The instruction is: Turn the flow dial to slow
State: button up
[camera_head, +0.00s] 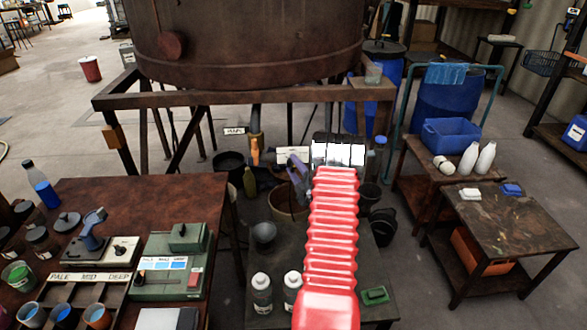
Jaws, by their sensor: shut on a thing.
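My red ribbed arm reaches up to a black-and-white wrist in front of the big vat's frame. My small purple-grey gripper (297,166) shows just left of that wrist, at a small pale plate (289,154) under the vat. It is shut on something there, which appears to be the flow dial. The dial itself is mostly hidden, so its pointer and setting cannot be read.
The rusty vat (245,40) stands on a metal frame (240,98) above a low bench with a brown pot (288,205) and two white-capped bottles. A cluttered table (140,190) is at left. Two small tables stand at right.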

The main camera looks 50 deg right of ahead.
jog(key=n+g, duration=0.1)
jog(key=n, duration=0.1)
jog(key=n+g+y, duration=0.1)
jog(key=n, duration=0.2)
jog(key=shift+a, duration=0.1)
jog(key=n+g, duration=0.1)
jog(key=n, duration=0.2)
jog(key=shift+f+g, duration=0.1)
jog(key=shift+g, duration=0.2)
jog(key=shift+f+n+g, duration=0.1)
jog(key=shift+n+g, duration=0.4)
jog(key=shift+n, duration=0.6)
jog(key=o, duration=0.7)
jog(key=shift+c, duration=0.2)
jog(key=o, duration=0.4)
jog(key=v, duration=1.3)
jog(key=shift+s+a+r, duration=0.2)
jog(key=shift+s+a, duration=0.05)
jog(key=shift+s, duration=0.05)
jog(key=shift+s, duration=0.1)
